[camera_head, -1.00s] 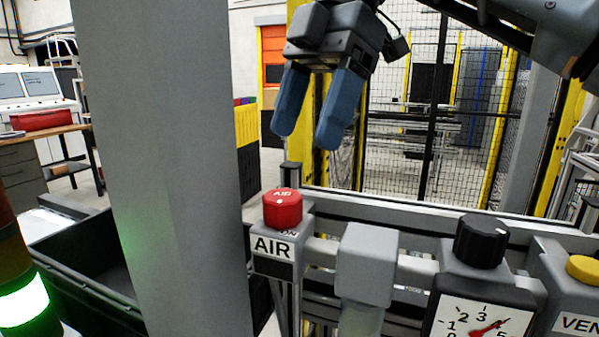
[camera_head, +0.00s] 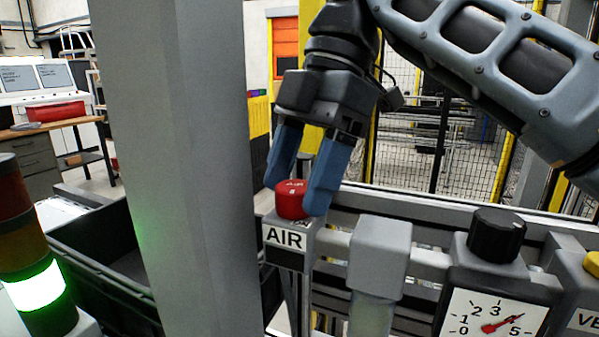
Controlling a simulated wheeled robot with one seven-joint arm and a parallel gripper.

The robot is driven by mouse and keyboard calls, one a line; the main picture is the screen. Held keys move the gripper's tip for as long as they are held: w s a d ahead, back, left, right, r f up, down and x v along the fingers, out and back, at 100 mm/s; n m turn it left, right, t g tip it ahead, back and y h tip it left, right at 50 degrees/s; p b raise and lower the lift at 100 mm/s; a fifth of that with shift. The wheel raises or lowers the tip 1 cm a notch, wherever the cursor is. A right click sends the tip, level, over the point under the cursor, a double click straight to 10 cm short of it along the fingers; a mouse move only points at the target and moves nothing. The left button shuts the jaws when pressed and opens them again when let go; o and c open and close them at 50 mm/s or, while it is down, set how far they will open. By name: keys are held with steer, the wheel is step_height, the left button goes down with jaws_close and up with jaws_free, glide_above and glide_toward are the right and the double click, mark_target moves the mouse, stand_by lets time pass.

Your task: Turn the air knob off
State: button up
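The red air knob (camera_head: 291,203) sits on top of a grey block with a white label (camera_head: 284,238) reading AIR. Small lettering shows on top of the knob and beside its base, too small to read fully. My gripper (camera_head: 293,200) points down over the knob, with one blue finger on each side of it. The right finger overlaps the knob's right edge, and the left finger reaches its upper left. I cannot tell whether either finger touches the knob.
A grey unit (camera_head: 378,258), a black knob (camera_head: 496,235) and a pressure gauge (camera_head: 494,324) stand right of the air knob. A yellow button (camera_head: 593,262) is at the right edge. A thick grey post (camera_head: 180,170) stands close on the left, near a lit green stack light (camera_head: 36,290).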

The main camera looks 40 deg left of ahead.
steer(key=c, duration=1)
steer(key=shift+o, duration=0.2)
steer(key=shift+m+p, duration=0.35)
steer(key=shift+m, duration=0.05)
steer(key=shift+r+m+y+p, duration=0.1)
steer(key=shift+m+y+p, duration=0.3)
steer(key=shift+m+p, duration=0.15)
steer(key=m+y+p, duration=0.1)
steer(key=m, duration=0.1)
steer(key=shift+s+d+m+t, duration=0.1)
steer(key=shift+m+t, duration=0.2)
steer(key=shift+m, duration=0.05)
steer(key=m+t, duration=0.1)
steer(key=m, duration=0.2)
steer(key=shift+y, duration=0.4)
steer(key=shift+s+d+m+t, duration=0.1)
steer(key=shift+m+t, duration=0.7)
steer(key=shift+m, duration=1.3)
steer(key=shift+y, duration=0.3)
steer(key=o, duration=1.1)
steer(key=shift+c, duration=0.2)
